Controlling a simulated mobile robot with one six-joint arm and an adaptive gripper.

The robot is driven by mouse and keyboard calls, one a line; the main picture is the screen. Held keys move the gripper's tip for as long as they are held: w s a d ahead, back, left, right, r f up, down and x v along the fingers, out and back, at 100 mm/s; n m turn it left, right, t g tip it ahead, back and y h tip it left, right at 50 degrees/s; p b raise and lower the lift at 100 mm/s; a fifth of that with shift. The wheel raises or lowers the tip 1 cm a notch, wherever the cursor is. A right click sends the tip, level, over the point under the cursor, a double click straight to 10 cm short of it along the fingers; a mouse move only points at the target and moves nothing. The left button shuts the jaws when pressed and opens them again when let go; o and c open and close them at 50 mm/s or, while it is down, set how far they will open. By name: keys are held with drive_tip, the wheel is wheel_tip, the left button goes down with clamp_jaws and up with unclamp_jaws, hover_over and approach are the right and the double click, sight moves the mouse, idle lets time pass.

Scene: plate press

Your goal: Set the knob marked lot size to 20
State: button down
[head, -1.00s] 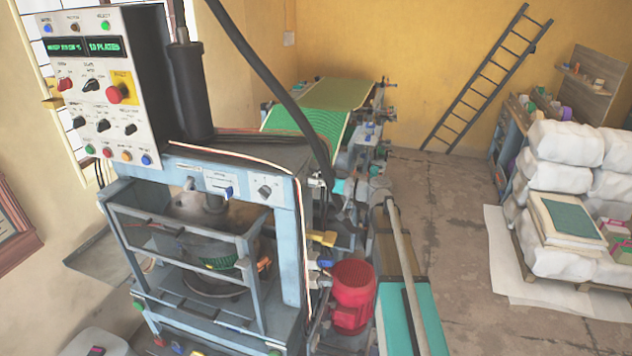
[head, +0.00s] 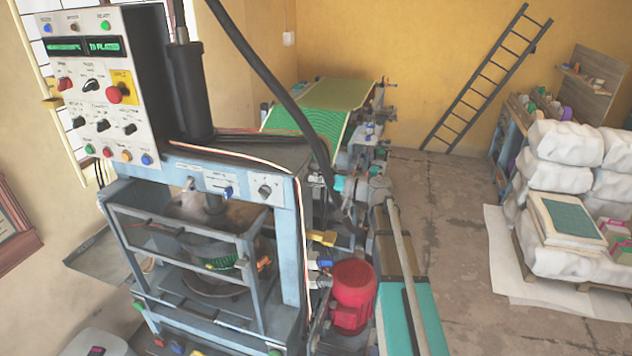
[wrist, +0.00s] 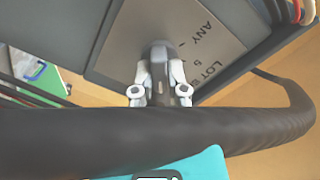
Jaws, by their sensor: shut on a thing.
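In the wrist view a grey plate (wrist: 220,35) carries lettering turned upside down. "LOT" and "ANY" can be read, and the rest is cut off or covered. A dark round knob (wrist: 159,51) stands on this plate. My gripper (wrist: 161,91) is shut on the knob, with one pale finger at each side. The fingers hide part of the knob, so its exact setting cannot be told. In the head view I cannot clearly make out my gripper or this knob. The press's panel has a green display (head: 104,45) whose text seems to end in "PLATES", but it is blurred.
A thick black hose (wrist: 120,128) crosses the wrist view close to the camera. The blue press frame (head: 290,235) carries another knob (head: 265,191) on its front. A red motor (head: 352,290) sits at its right. Open floor (head: 440,210) lies farther right.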

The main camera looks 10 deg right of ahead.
drive_tip(key=shift+m, duration=1.5)
drive_tip(key=c, duration=0.7)
unclamp_jaws()
drive_tip(key=shift+o, duration=0.2)
drive_tip(key=v, duration=1.2)
drive_tip(key=shift+w, duration=0.1)
